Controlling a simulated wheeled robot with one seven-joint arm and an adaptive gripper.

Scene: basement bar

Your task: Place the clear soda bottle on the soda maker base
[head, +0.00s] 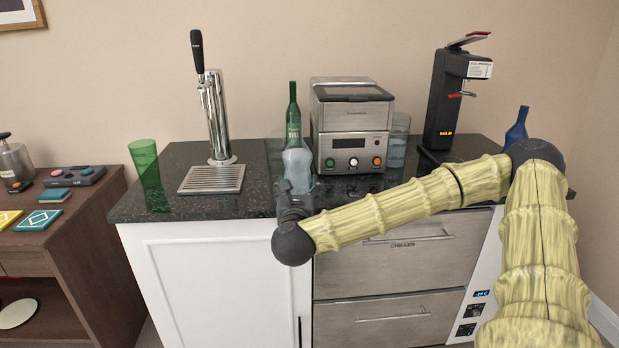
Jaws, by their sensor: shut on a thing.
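The clear soda bottle (298,165) stands upright at the front of the dark counter, left of the steel machine. My gripper (295,190) is at its lower part and is shut on it; my wrist hides the fingers in part. Whether the bottle touches the counter cannot be told. The black soda maker (446,100) stands at the right of the counter, with a red lever and a lit orange display. Its base (430,156) is low at its front, partly hidden by my arm.
The steel machine (350,120) with three knobs stands between bottle and soda maker. A green bottle (293,108) is behind the clear one. A blue glass (399,143) and blue bottle (517,126) stand right. The beer tap (215,115) and green glass (147,170) stand left.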

